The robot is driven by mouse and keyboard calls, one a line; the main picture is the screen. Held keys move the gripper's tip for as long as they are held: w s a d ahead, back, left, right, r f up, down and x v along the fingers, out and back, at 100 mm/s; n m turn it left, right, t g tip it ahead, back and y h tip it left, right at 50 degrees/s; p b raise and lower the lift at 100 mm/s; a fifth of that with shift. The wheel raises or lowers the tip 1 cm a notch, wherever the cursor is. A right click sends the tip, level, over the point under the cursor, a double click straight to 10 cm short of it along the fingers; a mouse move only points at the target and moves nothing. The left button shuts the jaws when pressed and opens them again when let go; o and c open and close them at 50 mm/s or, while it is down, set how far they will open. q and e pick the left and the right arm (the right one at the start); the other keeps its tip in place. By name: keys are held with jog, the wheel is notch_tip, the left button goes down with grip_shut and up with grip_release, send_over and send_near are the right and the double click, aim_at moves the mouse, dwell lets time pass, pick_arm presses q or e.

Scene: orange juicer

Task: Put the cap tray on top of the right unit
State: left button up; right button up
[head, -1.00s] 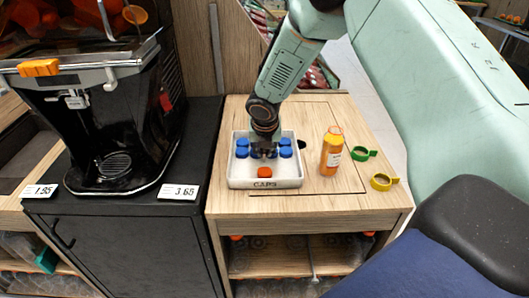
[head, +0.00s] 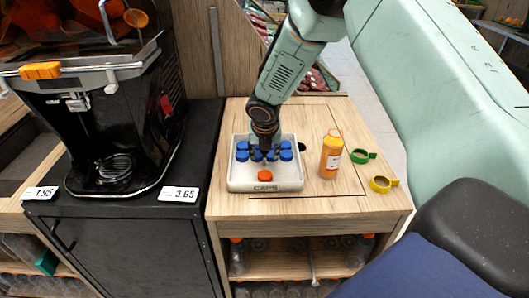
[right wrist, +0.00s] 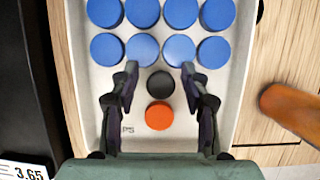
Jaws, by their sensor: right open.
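The white cap tray (head: 236,181) sits on the wooden top of the right unit (head: 330,206); its front reads "CAPS". It holds several blue caps (head: 242,146) toward the back, an orange cap (head: 265,175) at the front, and a black cap (right wrist: 160,84), clear in the right wrist view. My right gripper (head: 264,156) points down into the tray. In the right wrist view its two fingers (right wrist: 160,72) are open, either side of the black cap, with tips near the front row of blue caps. I cannot tell whether they touch. My left gripper is not in view.
An orange juice bottle (head: 331,155) stands right of the tray, with a green ring (head: 362,156) and a yellow ring (head: 382,184) beyond it. The black juicer (head: 115,120) stands on the black cabinet (head: 120,240) at left, with price tags. Bottles fill the lower shelf.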

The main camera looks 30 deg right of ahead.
jog(key=p+v, duration=0.3)
jog(key=v, duration=0.9)
jog(key=shift+a, duration=0.1)
